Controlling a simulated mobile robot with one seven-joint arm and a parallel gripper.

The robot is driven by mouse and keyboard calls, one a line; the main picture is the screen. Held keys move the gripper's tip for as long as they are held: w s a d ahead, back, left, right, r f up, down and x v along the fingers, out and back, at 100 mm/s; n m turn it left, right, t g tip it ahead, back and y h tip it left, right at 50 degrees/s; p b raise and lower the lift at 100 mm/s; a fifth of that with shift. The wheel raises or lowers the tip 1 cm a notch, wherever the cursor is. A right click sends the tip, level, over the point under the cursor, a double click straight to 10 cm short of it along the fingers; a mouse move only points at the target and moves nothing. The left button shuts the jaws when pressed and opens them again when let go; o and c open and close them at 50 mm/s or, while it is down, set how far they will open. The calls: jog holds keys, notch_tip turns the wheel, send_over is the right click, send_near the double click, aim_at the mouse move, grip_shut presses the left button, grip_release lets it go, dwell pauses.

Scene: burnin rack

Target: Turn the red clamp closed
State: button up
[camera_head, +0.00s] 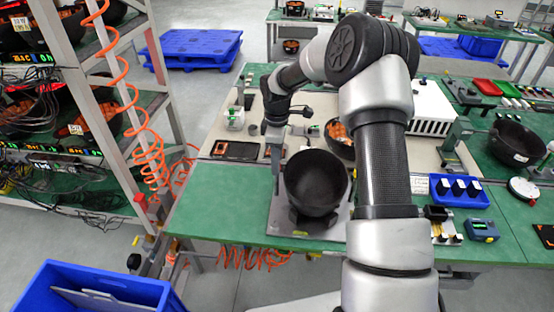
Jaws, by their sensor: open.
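A small red part (140,199) shows at the rack's front post, by the left edge of the green bench; it may be the red clamp, but it is too small to tell its shape or whether it is turned. My gripper (275,158) hangs down over the bench, just left of a black bowl-shaped part (316,180). It is open; its fingertips are small and partly lost against the bowl. I cannot tell whether they touch the bowl. The bowl stands tilted on a grey plate (285,218) at the bench's front edge.
A shelf rack (110,128) with a coiled orange hose (142,130) stands left of the green bench (215,200). A blue bin (150,290) is at lower left. A blue tray (460,203) and a second black bowl (515,142) lie at right.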

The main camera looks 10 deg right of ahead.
grip_shut()
